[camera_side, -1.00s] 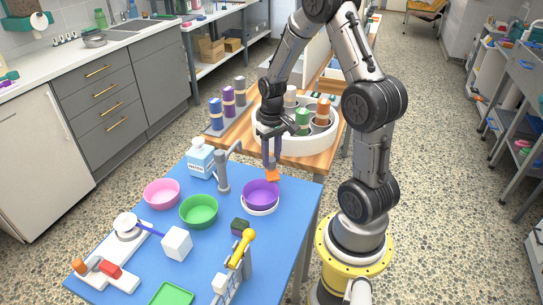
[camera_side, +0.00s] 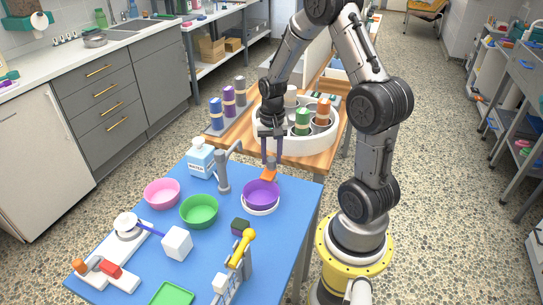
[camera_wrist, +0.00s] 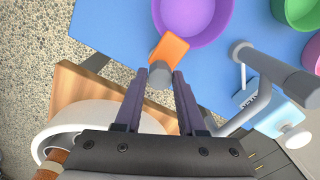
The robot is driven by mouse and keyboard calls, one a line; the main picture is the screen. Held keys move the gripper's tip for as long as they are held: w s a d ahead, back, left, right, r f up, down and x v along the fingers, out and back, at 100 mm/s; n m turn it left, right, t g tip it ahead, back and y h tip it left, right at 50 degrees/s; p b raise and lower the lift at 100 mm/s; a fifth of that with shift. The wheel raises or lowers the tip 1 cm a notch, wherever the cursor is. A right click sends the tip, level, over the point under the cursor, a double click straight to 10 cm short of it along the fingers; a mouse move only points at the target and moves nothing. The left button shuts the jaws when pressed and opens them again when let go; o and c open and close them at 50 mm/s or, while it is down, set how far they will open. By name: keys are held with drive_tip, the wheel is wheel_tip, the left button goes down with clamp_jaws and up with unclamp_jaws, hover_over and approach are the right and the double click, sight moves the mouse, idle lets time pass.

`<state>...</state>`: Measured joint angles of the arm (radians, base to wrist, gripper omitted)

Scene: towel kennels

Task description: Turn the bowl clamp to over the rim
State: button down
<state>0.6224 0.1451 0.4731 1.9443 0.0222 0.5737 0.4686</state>
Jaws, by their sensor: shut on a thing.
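The purple bowl (camera_side: 261,193) sits in a white holder (camera_side: 262,212) near the blue table's back right edge; the bowl also shows at the top of the wrist view (camera_wrist: 195,18). The bowl clamp is an orange paddle (camera_wrist: 170,48) on a grey knob (camera_wrist: 158,76), and in the side view the paddle (camera_side: 269,175) is just behind the bowl. My gripper (camera_wrist: 159,75) points down with its fingers shut on the clamp's knob. In the wrist view the paddle slants up and right, its far end overlapping the bowl's rim. I cannot tell whether it touches the rim.
Green (camera_side: 199,211) and pink (camera_side: 161,193) bowls lie further left. Behind is a wooden table (camera_side: 318,163) with a round white carousel (camera_side: 285,147) holding canisters.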

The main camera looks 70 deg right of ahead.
drive_tip(key=shift+r, duration=0.15)
drive_tip(key=c, duration=0.5)
unclamp_jaws()
wheel_tip(320, 180, up, 14)
idle(0.3)
